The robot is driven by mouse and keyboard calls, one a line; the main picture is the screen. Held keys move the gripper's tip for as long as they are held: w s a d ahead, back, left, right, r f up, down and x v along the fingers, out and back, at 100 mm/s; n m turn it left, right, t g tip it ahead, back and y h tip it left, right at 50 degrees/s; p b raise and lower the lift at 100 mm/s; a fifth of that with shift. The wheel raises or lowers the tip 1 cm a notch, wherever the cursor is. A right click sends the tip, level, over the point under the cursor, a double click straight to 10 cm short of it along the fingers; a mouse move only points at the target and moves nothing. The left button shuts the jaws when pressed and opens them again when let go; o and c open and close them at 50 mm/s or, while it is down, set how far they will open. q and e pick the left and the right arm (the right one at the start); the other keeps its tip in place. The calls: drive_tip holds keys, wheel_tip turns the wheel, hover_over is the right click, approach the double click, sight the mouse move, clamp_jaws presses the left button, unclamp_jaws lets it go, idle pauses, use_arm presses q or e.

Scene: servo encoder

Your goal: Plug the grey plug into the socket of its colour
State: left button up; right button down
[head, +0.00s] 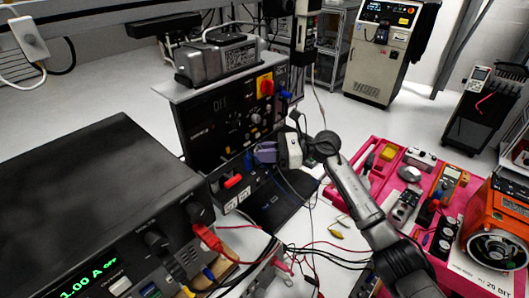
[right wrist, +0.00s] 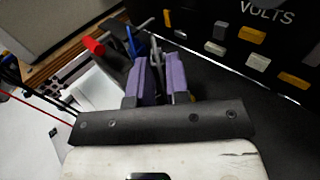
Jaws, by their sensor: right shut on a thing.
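My right gripper (head: 264,153) is beside the lower part of the black panel (head: 215,125), its purple fingers pointing left. In the right wrist view its fingers (right wrist: 159,78) are shut on a slim grey piece (right wrist: 155,48), apparently the grey plug. The fingers hide most of it, and I cannot tell whether its tip touches a socket. Beyond the fingers are a blue piece (right wrist: 131,42) and a red piece (right wrist: 93,45). In the head view the red piece (head: 232,181) sits on a low black block (head: 222,196). The grey socket cannot be made out. My left gripper is not in view.
A black power supply (head: 90,190) with cables fills the left. A pink tray (head: 365,183) of tools and an orange device (head: 500,215) stand at right. The panel carries a red-yellow switch (head: 265,86).

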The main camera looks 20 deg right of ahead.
drive_tip(key=shift+f, duration=0.1)
drive_tip(key=c, duration=1)
unclamp_jaws()
drive_tip(key=shift+c, duration=0.2)
drive_tip(key=shift+r, duration=0.85)
drive_tip(key=shift+r+p, duration=1.1)
drive_tip(key=shift+r, duration=1.55)
